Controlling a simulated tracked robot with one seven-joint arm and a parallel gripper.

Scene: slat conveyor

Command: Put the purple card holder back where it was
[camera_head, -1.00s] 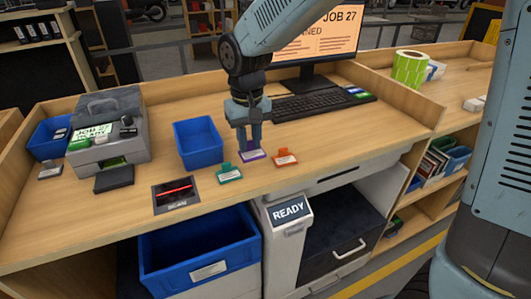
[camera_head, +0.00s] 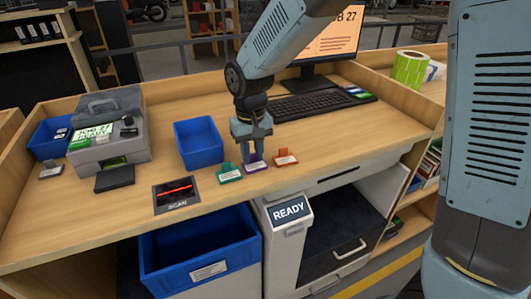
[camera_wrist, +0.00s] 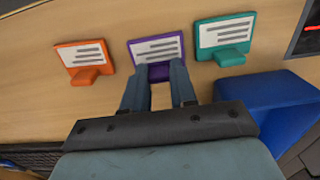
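The purple card holder (camera_head: 256,168) stands on the counter between the teal card holder (camera_head: 229,174) and the orange card holder (camera_head: 285,160). Its white card shows in the wrist view (camera_wrist: 157,48). My gripper (camera_head: 252,154) is low over the purple holder from behind. Its two fingers are apart, with the holder's purple tab between their tips, as the wrist view also shows (camera_wrist: 160,80). They look open around the tab; any light contact is too small to tell.
A blue bin (camera_head: 198,144) stands left of my gripper. The scan pad (camera_head: 177,194) lies at the front left, with a dark block (camera_head: 114,178) beyond it. The keyboard (camera_head: 310,106) and monitor (camera_head: 327,50) are behind. Counter to the right of the orange holder is clear.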

